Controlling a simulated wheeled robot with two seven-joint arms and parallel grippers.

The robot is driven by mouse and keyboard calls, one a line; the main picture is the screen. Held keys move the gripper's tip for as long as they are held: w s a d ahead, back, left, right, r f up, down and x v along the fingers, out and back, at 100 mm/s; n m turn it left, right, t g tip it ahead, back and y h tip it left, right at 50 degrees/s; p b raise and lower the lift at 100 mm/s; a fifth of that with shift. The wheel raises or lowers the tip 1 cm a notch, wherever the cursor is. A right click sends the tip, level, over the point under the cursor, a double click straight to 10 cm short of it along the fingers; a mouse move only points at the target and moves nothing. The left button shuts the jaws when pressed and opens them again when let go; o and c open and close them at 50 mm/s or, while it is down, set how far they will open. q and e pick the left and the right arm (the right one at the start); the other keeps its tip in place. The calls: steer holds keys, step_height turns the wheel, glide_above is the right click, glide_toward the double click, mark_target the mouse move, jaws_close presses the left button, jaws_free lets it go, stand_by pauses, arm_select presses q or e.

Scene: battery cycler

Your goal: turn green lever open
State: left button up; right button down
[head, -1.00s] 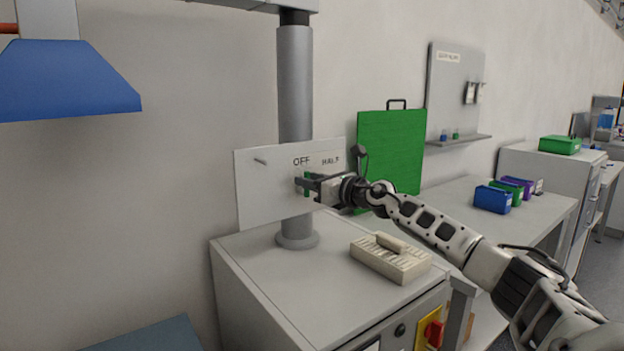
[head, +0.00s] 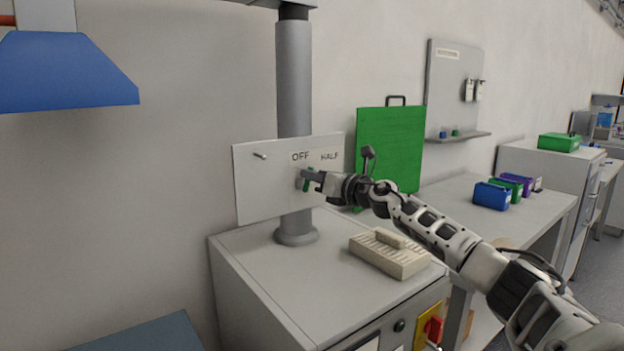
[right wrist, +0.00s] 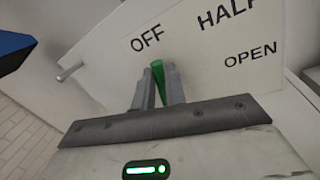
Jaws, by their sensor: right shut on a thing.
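The green lever (head: 309,180) is on a white panel (head: 262,190) mounted on a grey post. The panel is marked OFF and HALF in the head view, and OPEN also shows in the right wrist view. My right gripper (head: 306,180) is at the panel, shut on the lever. In the right wrist view the lever (right wrist: 158,76) stands between the two fingers of the gripper (right wrist: 158,88), its top close to the OFF mark. The fingers hide part of the lever and its pivot. My left gripper is not in view.
A beige box with a handle (head: 390,254) lies on the cabinet top (head: 290,285) below the panel. A large green board (head: 388,145) stands behind my right arm. A blue hood (head: 60,75) hangs at the left. Several small bins sit on the bench to the right.

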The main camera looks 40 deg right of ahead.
steer(key=f+m+h, duration=0.1)
steer(key=m, duration=0.4)
steer(key=d+f+m+t+h+p, duration=0.1)
steer(key=m, duration=0.5)
steer(key=d+f+m+h, duration=0.1)
steer(key=m, duration=0.5)
steer(key=shift+s+f+h, duration=0.1)
steer(key=shift+f+h, duration=0.05)
steer(key=shift+h, duration=0.15)
steer(key=c, duration=1.5)
jaws_free()
steer(key=shift+o, duration=0.2)
steer(key=shift+s+f, duration=0.1)
steer(key=shift+s, duration=0.05)
